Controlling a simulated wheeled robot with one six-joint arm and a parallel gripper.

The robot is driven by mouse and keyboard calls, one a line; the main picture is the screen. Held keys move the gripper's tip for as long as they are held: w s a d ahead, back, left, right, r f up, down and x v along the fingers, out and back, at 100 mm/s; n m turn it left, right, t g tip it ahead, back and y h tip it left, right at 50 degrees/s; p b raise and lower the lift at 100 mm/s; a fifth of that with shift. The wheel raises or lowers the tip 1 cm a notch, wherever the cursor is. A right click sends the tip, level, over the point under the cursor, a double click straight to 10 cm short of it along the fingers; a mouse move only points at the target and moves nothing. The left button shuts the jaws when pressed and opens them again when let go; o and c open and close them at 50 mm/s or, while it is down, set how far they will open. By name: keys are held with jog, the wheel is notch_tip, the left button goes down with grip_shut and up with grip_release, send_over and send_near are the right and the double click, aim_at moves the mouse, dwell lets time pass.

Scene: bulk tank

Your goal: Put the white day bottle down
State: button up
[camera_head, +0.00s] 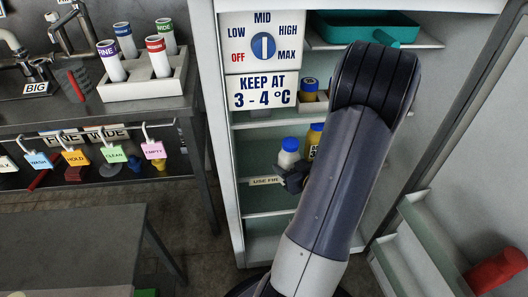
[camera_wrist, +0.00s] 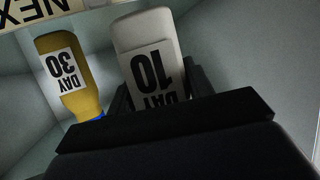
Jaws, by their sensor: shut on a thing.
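The white day bottle (camera_head: 288,158) has a blue cap and is inside the open fridge, above the shelf strip that reads "USE FIR…". In the wrist view the white bottle (camera_wrist: 147,45) appears upside down, with a "DAY 10" label. My gripper (camera_head: 294,178) is shut on its lower part. The jaws (camera_wrist: 152,98) show on both sides of it in the wrist view. A yellow bottle (camera_head: 312,140), labelled "DAY 30" in the wrist view (camera_wrist: 70,75), stands just right of it in the head view. Whether the white bottle's base touches the shelf is hidden.
My arm covers the fridge's right half. The open door (camera_head: 480,150) is at right. A bench with a marker rack (camera_head: 143,88) and hanging tags is at left.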

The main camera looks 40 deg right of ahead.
jog(key=shift+r+b+x, duration=0.15)
jog(key=shift+b+x, duration=0.45)
jog(key=shift+x, duration=1.55)
jog(key=shift+r+b+x, duration=0.2)
jog(key=shift+b+x, duration=0.4)
jog(key=shift+x, duration=1.55)
jog(key=shift+r+b+x, duration=0.15)
jog(key=shift+b+x, duration=0.45)
jog(key=shift+x, duration=1.55)
jog(key=shift+w, duration=0.15)
jog(key=shift+f, duration=0.2)
jog(key=o, duration=1.2)
jog(key=shift+c, duration=0.2)
jog(key=shift+r, duration=0.15)
